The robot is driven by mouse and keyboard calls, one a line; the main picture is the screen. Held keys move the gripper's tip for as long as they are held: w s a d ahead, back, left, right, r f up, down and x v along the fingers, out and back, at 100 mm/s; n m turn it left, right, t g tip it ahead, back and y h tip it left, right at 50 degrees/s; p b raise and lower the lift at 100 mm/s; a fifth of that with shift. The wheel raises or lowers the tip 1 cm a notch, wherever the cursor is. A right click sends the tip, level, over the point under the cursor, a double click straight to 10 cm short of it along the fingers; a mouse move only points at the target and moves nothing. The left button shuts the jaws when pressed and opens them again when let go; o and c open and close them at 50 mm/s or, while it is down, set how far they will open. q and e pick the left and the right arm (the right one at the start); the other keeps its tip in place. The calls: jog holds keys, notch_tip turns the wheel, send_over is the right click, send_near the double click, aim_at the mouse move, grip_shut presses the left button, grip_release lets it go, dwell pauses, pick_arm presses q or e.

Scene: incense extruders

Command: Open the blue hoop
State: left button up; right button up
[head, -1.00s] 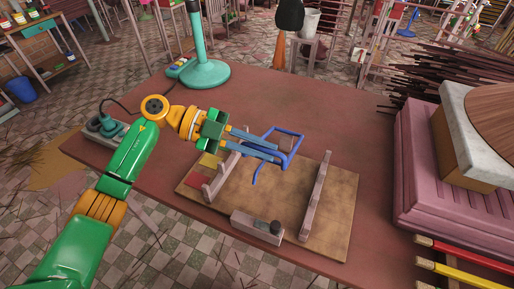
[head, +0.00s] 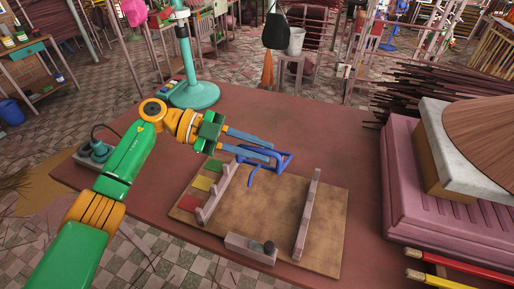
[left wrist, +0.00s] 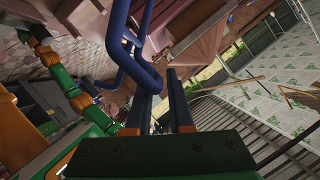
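The blue hoop (head: 284,163), a bent blue bar frame, stands over the far part of the brown board (head: 255,210), between the two upright rails. My left gripper (head: 270,152) reaches in from the left with its two blue fingers apart, their tips overlapping the hoop's upper side. In the left wrist view the hoop (left wrist: 128,55) passes close in front of the left finger, and the gap between the fingers (left wrist: 160,95) looks empty. I cannot tell whether a finger touches the hoop. My right gripper is not in view.
Red, yellow and green squares (head: 202,183) mark the board's left edge. A teal stand (head: 193,94) is behind my arm. A pink crate (head: 440,200) stands at the right. The tabletop (head: 320,125) behind the board is clear.

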pick_arm(q)
jog(key=shift+o, duration=1.4)
jog(key=shift+w, duration=0.1)
jog(key=shift+a, duration=0.25)
jog(key=b+v, duration=0.2)
jog(key=v, duration=0.4)
jog(key=shift+a+b, duration=0.1)
jog(key=shift+b, duration=0.3)
jog(key=shift+a+r, duration=0.15)
jog(key=shift+a, duration=0.1)
jog(key=shift+d, duration=0.1)
